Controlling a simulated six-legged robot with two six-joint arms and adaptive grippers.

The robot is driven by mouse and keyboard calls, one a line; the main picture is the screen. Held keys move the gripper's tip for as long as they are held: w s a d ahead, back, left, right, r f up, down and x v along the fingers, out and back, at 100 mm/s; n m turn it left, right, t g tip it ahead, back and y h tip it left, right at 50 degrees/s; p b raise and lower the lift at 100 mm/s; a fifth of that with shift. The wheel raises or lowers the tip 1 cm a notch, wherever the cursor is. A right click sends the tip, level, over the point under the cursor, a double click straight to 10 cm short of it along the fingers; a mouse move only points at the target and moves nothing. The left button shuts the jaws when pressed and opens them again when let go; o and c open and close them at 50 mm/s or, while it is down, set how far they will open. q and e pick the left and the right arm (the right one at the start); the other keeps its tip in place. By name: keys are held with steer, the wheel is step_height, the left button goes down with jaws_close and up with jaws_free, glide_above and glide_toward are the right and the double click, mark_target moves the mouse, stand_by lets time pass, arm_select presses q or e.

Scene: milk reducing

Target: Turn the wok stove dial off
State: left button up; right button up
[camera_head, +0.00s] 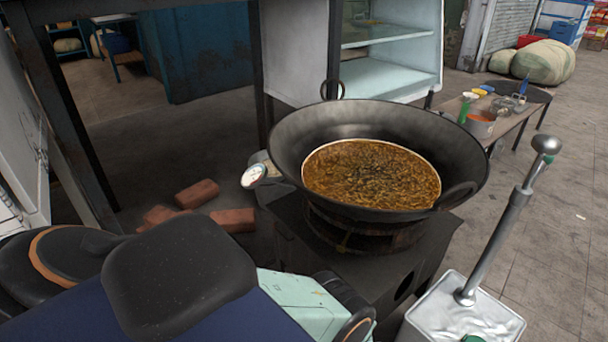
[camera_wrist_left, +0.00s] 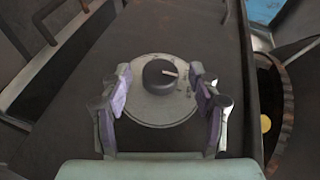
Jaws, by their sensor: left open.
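The black round stove dial (camera_wrist_left: 158,74) sits on a pale round plate in the left wrist view, its white mark pointing right. My left gripper (camera_wrist_left: 160,88) is open, with its purple-padded fingers on either side of the dial. Whether the pads touch the dial is not clear; a gap shows on both sides. In the head view the large black wok (camera_head: 290,135) rests on the dark stove (camera_head: 295,222) and holds a brown, bubbling liquid. The dial and the left fingers are hidden there behind my left arm. My right gripper is not in view.
Several bricks (camera_head: 197,193) lie on the floor at left. A side table (camera_head: 520,118) is at the back right.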

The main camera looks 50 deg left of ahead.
arm_select(q)
steer(key=shift+r+h, duration=0.1)
steer(key=shift+h, duration=0.2)
steer(key=shift+a+r+n+g+h, duration=0.15)
steer(key=shift+n+g+h, duration=0.35)
steer(key=shift+h, duration=0.5)
steer(key=shift+a+r+h+p, duration=0.1)
steer(key=shift+r+h+p, duration=0.1)
steer(key=shift+h+p, duration=0.45)
steer(key=h+p, duration=0.1)
steer(key=h, duration=0.1)
steer(key=n+g+h+p, duration=0.1)
steer(key=h+p, duration=0.3)
steer(key=shift+a+r+n, duration=0.1)
steer(key=shift+a+n, duration=0.2)
steer(key=shift+n, duration=0.1)
steer(key=shift+g+h, duration=0.3)
steer(key=shift+h, duration=0.35)
